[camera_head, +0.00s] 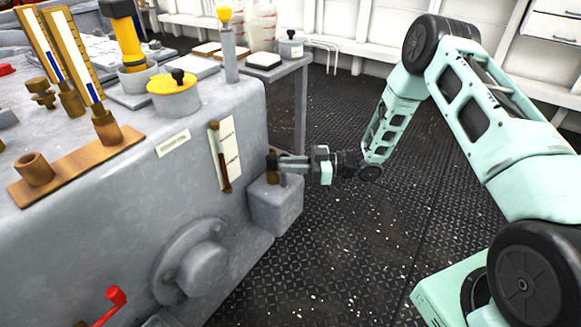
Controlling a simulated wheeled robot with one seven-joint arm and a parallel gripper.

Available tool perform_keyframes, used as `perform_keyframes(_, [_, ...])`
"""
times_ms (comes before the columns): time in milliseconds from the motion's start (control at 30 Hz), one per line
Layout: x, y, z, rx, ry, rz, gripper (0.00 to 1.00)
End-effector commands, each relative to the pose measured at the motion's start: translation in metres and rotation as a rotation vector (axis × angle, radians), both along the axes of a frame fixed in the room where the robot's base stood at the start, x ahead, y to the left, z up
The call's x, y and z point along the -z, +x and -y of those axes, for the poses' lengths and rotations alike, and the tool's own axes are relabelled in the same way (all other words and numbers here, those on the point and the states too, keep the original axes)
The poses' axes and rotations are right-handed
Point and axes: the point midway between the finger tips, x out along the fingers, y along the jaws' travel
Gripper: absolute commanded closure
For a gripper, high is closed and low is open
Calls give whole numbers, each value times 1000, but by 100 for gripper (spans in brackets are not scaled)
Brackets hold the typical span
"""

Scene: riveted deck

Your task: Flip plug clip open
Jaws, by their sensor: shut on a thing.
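A grey box (274,206) juts from the lower right side of the big grey machine. A small brown and dark piece, which I take as the plug clip (271,168), stands on top of the box, close to the machine's side. My gripper (279,163) reaches in from the right, level above the box, and its fingertips are shut on this piece. The fingers hide part of it, and it is too small to tell how far the clip is turned.
A red-handled lever (113,300) sticks out low in front. A grey table (290,70) stands behind.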

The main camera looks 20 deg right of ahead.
Motion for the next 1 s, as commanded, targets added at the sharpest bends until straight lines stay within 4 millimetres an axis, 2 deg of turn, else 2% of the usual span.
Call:
perform_keyframes(333, [3,3,2,-165,-4,-2,100])
perform_keyframes(900, [2,3,3,-199,-3,-4,100])
perform_keyframes(933, [2,3,3,-199,-3,-4,77])
perform_keyframes(1000, [2,3,3,-199,-2,-3,60])
